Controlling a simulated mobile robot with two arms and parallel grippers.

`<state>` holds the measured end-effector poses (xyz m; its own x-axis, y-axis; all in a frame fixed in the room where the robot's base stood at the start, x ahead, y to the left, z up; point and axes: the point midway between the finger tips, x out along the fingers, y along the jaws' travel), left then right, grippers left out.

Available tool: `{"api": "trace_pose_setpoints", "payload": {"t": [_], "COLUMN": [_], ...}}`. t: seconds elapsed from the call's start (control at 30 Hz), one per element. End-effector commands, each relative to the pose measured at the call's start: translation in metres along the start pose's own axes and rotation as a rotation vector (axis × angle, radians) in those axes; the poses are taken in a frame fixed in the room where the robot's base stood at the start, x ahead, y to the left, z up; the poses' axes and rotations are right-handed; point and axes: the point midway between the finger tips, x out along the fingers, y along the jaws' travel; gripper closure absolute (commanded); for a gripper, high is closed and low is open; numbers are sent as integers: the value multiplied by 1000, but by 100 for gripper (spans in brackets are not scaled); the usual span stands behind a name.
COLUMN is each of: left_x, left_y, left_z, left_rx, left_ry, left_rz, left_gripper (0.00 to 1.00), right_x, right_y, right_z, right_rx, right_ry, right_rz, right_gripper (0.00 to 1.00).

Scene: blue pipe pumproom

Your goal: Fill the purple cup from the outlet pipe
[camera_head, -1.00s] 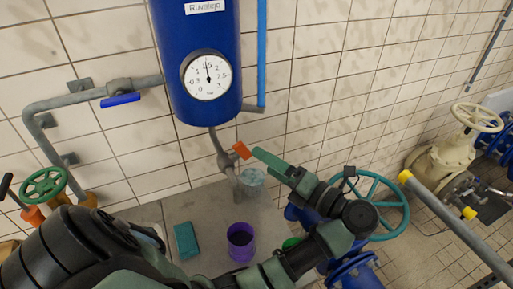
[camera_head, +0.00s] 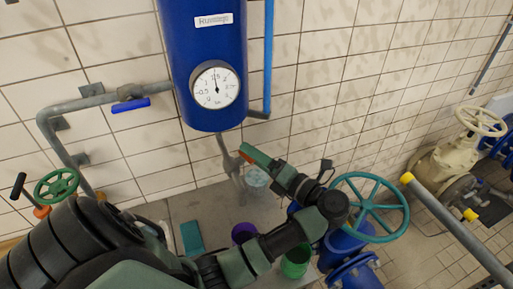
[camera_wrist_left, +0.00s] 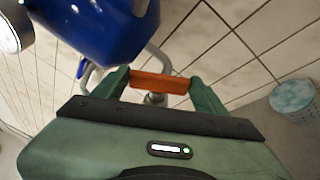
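The purple cup (camera_head: 243,232) stands on the grey floor slab below the tank, partly hidden by my left arm. The grey outlet pipe (camera_head: 231,160) comes down from under the blue tank (camera_head: 211,110). Its orange valve handle (camera_wrist_left: 160,83) lies between the fingers of my left gripper (camera_wrist_left: 160,88) in the left wrist view. The fingers are spread, one at each end of the handle; I cannot tell whether they touch it. In the head view my left gripper (camera_head: 256,160) is at the handle, above and beyond the purple cup. My right gripper is not in view.
A pale blue speckled cup (camera_head: 257,177) stands behind my gripper. A green cup (camera_head: 296,262) stands right of my arm. A teal block (camera_head: 192,238) lies left of the purple cup. A teal handwheel (camera_head: 370,207) and blue pipework are close on the right.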

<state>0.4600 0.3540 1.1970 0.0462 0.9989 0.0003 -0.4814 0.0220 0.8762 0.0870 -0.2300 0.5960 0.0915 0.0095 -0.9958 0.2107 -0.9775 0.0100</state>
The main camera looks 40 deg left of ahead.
Motion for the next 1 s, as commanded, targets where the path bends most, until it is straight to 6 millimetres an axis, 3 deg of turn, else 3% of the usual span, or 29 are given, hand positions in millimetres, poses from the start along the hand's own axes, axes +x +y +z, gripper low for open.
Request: {"api": "trace_pose_setpoints", "payload": {"t": [0.4, 0.73, 0.77, 0.8, 1.0], "left_x": [0, 0, 0, 0, 1], "left_y": [4, 4, 4, 4, 4], "left_z": [-1, 0, 0, 0, 0], "left_rx": [82, 92, 92, 92, 90], "left_ry": [4, 0, 0, 0, 0], "left_rz": [-209, -222, -222, -221, -220], "left_gripper": [68, 68, 19, 8, 5], "right_x": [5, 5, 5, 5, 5], "right_y": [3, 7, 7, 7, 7], "right_z": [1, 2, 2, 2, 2], "right_rx": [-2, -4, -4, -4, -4], "right_ry": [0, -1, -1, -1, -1], "right_rz": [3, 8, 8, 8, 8], "right_gripper": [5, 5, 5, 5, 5]}}
